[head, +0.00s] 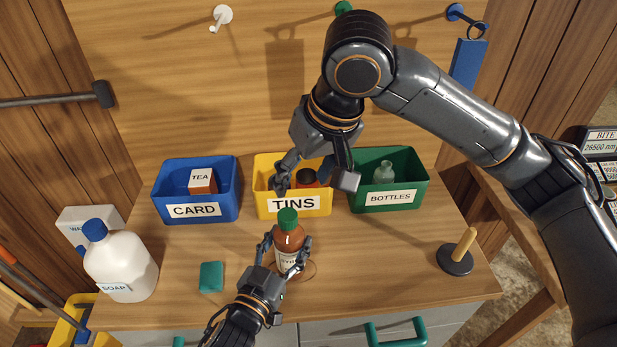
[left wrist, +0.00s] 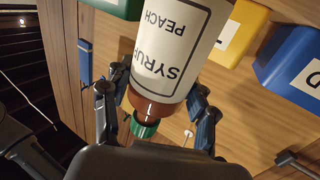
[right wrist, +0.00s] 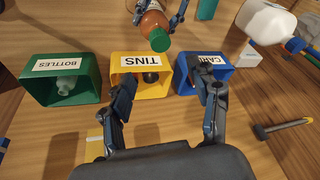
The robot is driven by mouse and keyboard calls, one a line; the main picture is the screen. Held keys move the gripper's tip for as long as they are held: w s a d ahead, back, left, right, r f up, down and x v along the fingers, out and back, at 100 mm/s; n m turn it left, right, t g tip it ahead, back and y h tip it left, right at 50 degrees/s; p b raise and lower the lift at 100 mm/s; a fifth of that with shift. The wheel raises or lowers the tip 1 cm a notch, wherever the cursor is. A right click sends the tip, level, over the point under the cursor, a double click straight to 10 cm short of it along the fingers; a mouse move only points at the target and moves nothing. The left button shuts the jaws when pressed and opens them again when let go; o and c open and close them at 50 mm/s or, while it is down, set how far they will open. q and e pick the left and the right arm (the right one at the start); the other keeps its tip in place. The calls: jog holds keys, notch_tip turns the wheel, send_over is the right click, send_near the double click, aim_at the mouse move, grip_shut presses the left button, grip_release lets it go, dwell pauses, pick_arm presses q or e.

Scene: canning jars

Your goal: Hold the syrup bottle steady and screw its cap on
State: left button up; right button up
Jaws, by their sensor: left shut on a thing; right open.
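The amber syrup bottle (head: 289,235) stands upright at the middle of the bench, its white label partly covered by fingers. A green cap (head: 287,217) sits on its top; how tight it is I cannot tell. The label reads SYRUP PEACH in the left wrist view (left wrist: 178,50). My left gripper (head: 285,252) is shut around the bottle's body from the front. In the right wrist view the cap (right wrist: 160,40) lies beyond the open fingers.
Blue CARD (head: 170,212), yellow TINS (head: 264,212) and green BOTTLES (head: 420,203) bins stand behind the bottle. A soap jug (head: 122,265) is at the left. A green block (head: 211,276) lies left of my left gripper. A wooden peg on a dark base (head: 455,258) stands at the right.

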aim_at(288, 215)
jog(key=a+f+n, duration=0.1)
jog(key=f, duration=0.2)
jog(key=w+f+n, duration=0.1)
jog(key=f, duration=0.3)
jog(key=w+a+f+n, duration=0.1)
jog(key=f+n, duration=0.1)
jog(key=f, duration=0.2)
jog(key=shift+w+a+f, duration=0.1)
jog(key=shift+w+a, duration=0.15)
jog(key=shift+a, duration=0.1)
grip_shut()
jog(key=m+t+h, duration=0.1)
jog(key=m, duration=0.3)
jog(key=shift+a, duration=0.1)
dwell(0.3)
jog(key=shift+m+t, duration=0.3)
